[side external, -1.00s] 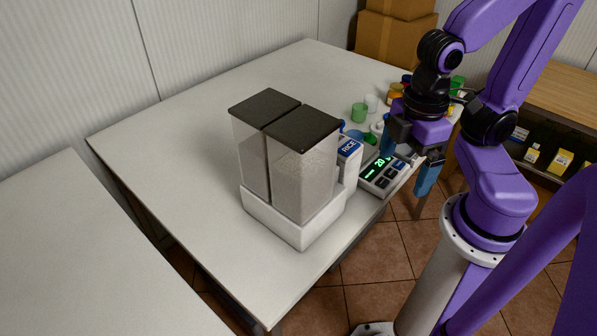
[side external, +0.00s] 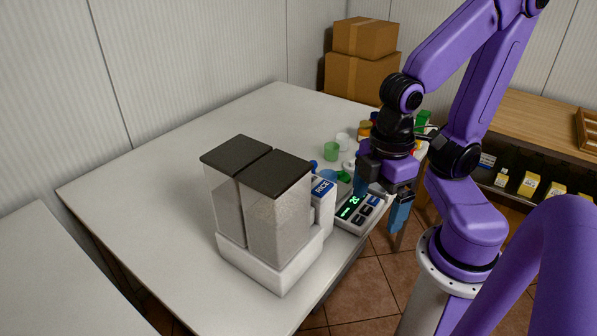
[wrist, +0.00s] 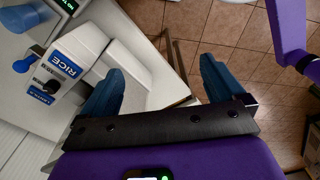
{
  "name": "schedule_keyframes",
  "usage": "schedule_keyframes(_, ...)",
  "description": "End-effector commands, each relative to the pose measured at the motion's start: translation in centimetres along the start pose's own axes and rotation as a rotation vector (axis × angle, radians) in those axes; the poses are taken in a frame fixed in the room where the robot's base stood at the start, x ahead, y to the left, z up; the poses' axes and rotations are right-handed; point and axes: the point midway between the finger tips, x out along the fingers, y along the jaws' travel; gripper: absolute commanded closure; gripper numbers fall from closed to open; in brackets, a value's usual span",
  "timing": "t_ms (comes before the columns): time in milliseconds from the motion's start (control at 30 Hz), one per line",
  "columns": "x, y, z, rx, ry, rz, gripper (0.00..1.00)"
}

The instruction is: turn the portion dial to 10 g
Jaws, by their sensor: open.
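The rice dispenser has two clear bins with dark lids on a white base (side external: 270,262). Its blue RICE label (side external: 322,187) also shows in the wrist view (wrist: 66,64). In the wrist view a small dark knob (wrist: 54,86), probably the portion dial, sits on the dispenser's white front above a small blue label (wrist: 40,94). The dial's marks are too small to read. My gripper (wrist: 162,68) is open and empty, to the right of the dispenser front and apart from the knob. In the side view my gripper (side external: 380,210) is beside the scale.
The digital scale (side external: 360,207) shows green digits, seemingly 20, right of the dispenser. A blue knob (wrist: 22,65) sits near the dark one. Boxes (side external: 362,75) stand beyond the table. The left tabletop is clear.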

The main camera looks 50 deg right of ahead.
Motion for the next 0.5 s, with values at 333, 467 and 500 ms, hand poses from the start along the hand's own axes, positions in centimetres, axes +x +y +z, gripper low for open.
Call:
schedule_keyframes(333,-6.7,0.0,-0.5,-0.002,0.015,0.0,0.47)
schedule_keyframes(467,-11.1,0.0,-0.5,-0.002,0.013,0.0,0.47)
schedule_keyframes(500,-12.3,0.0,-0.6,-0.001,0.011,0.0,0.47)
